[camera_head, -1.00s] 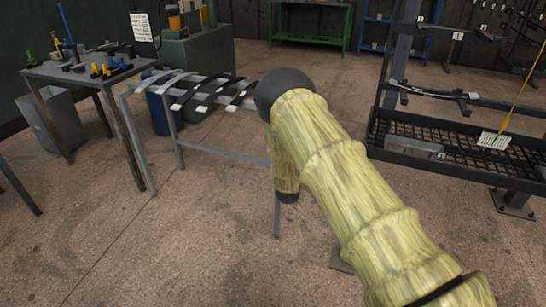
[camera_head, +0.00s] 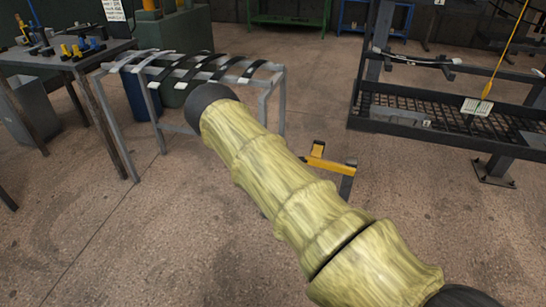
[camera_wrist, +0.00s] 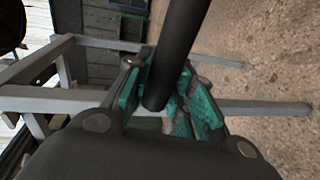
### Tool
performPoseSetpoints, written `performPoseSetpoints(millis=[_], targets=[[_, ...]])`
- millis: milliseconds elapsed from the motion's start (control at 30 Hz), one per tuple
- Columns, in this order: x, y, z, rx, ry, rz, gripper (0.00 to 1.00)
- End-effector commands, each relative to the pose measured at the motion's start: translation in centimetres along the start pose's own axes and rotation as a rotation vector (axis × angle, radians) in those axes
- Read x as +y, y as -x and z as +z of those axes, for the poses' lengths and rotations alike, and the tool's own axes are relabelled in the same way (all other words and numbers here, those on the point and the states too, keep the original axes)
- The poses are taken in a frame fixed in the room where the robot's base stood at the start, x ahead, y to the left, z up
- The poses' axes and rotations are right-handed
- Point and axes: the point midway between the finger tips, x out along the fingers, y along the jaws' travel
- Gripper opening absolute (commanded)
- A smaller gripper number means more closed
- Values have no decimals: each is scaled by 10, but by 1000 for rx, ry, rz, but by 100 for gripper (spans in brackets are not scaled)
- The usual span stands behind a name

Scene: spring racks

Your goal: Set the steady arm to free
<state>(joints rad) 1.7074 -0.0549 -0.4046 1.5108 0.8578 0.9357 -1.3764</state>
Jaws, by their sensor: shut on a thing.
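In the wrist view my gripper (camera_wrist: 172,105) is shut on a dark round bar (camera_wrist: 180,45). The bar runs from the top of the picture down between the green-lined fingers. I cannot tell for sure whether this bar is the steady arm. In the head view my sleeved arm crosses the middle and hides the gripper and whatever it holds. A yellow bracket (camera_head: 318,160) on a dark post shows just right of my arm, low over the floor.
A grey metal stand (camera_head: 108,105) bearing dark curved leaf springs (camera_head: 200,70) is left of my arm. A workbench (camera_head: 70,60) with small tools stands further left. Floor between is clear.

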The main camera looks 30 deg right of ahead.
Motion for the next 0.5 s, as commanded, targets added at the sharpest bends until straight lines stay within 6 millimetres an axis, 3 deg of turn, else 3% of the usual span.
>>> performPoseSetpoints(millis=[167,200,300,500], targets=[[-7,1,5,-5,7,-9,0],[-7,1,5,-5,7,-10,27],[-7,1,4,-4,7,-9,46],[-5,2,0,0,5,-6,46]])
